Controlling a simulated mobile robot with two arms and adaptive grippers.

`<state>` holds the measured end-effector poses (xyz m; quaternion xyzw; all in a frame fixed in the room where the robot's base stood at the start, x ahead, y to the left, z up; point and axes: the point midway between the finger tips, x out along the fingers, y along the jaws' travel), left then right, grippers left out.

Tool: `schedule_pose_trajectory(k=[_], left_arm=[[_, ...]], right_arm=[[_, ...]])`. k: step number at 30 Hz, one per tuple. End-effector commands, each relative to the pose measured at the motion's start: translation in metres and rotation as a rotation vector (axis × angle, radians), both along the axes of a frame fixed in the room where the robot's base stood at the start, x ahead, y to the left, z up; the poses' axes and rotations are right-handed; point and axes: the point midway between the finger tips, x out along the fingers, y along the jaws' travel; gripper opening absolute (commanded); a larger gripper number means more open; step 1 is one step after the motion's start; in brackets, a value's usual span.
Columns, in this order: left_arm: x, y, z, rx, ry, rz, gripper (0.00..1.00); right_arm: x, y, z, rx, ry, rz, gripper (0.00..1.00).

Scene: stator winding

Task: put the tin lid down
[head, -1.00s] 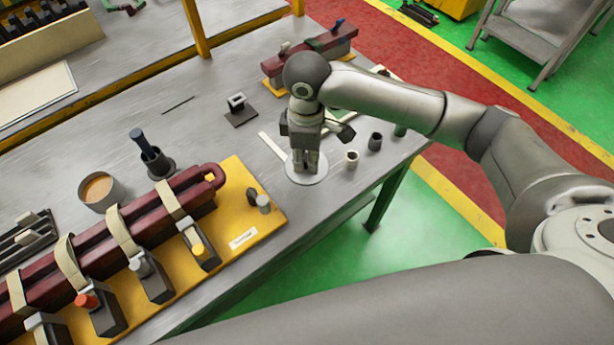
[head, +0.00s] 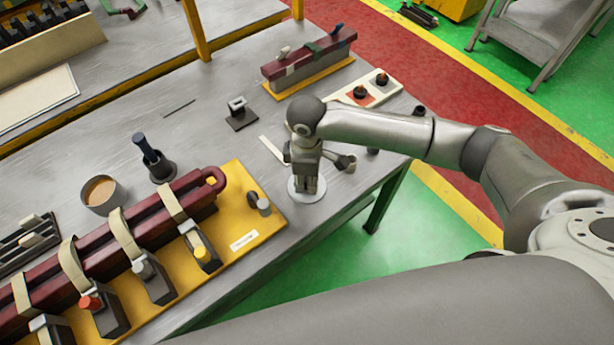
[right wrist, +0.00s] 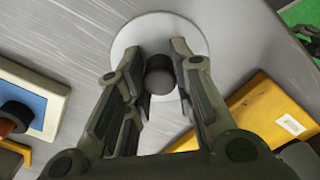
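The tin lid is a pale round disc (head: 293,191) with a dark knob, low over the table near its front edge in the head view. The right wrist view shows the disc (right wrist: 125,42) and its knob (right wrist: 160,75). My right gripper (head: 306,187) points down at the lid. Its fingers (right wrist: 161,62) stand on both sides of the knob, close against it, and appear shut on it. I cannot tell whether the disc touches the table. An open tin (head: 103,207) with orange-brown contents stands at the left. My left gripper is not in view.
A yellow board (head: 262,228) with a strapped dark-red coil (head: 150,228) lies to the left of the lid. A holder with a blue-handled tool (head: 160,167) stands behind it. A pale strip (head: 271,149) lies close to the lid. Bare table (head: 215,135) lies further back.

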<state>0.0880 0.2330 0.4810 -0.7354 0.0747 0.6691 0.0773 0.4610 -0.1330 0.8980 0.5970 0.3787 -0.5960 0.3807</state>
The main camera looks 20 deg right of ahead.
Motion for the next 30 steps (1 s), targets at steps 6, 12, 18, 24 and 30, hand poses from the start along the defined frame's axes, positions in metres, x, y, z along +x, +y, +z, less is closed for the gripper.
schedule_pose_trajectory(k=[6,12,18,24,30], left_arm=[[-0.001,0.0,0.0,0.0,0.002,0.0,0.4],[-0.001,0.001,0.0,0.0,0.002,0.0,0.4],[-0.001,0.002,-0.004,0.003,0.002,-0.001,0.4],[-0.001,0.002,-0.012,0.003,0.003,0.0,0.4],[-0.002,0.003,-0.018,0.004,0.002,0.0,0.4]], right_arm=[[0.0,0.0,0.0,0.0,0.0,0.0,0.43],[0.0,0.0,0.001,0.0,0.0,0.0,0.43],[0.001,0.0,0.017,0.002,-0.002,0.002,0.43],[0.001,0.001,0.059,0.002,-0.005,0.002,0.43],[0.001,0.001,0.099,0.001,-0.004,0.002,0.43]])
